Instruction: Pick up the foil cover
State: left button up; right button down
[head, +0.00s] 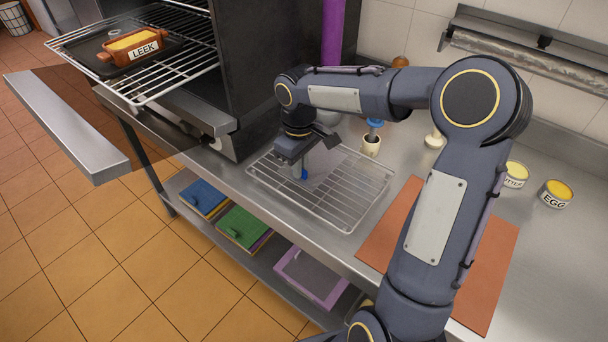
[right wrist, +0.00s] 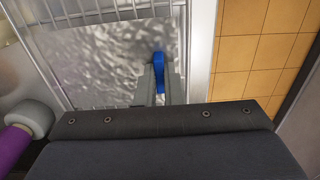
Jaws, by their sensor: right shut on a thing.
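The foil cover (right wrist: 105,62) is a crinkled silver sheet with a blue tab (right wrist: 158,68) near its right edge in the right wrist view. In the head view the foil (head: 328,166) shows pale grey over the wire rack (head: 350,205), partly hidden by my right gripper (head: 298,170). My right gripper, also seen in the right wrist view (right wrist: 157,82), is shut on the foil cover at its blue tab. I cannot tell whether the foil touches the rack or hangs just above it. My left gripper is not in view.
The grill oven (head: 263,70) stands open at the left; its wire shelf holds a dark tray with a LEEK dish (head: 130,45). A brown board (head: 490,265) lies to the right. EGG (head: 556,193) and another yellow-filled pot (head: 516,174) stand at the far right. Coloured items fill the lower shelf.

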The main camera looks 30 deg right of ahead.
jog(key=w+a+r, duration=0.5)
jog(key=a+r, duration=0.3)
jog(key=a, duration=0.4)
jog(key=shift+w+r+b, duration=0.3)
jog(key=shift+r+b, duration=0.05)
jog(key=shift+r, duration=0.05)
jog(key=shift+r, duration=0.1)
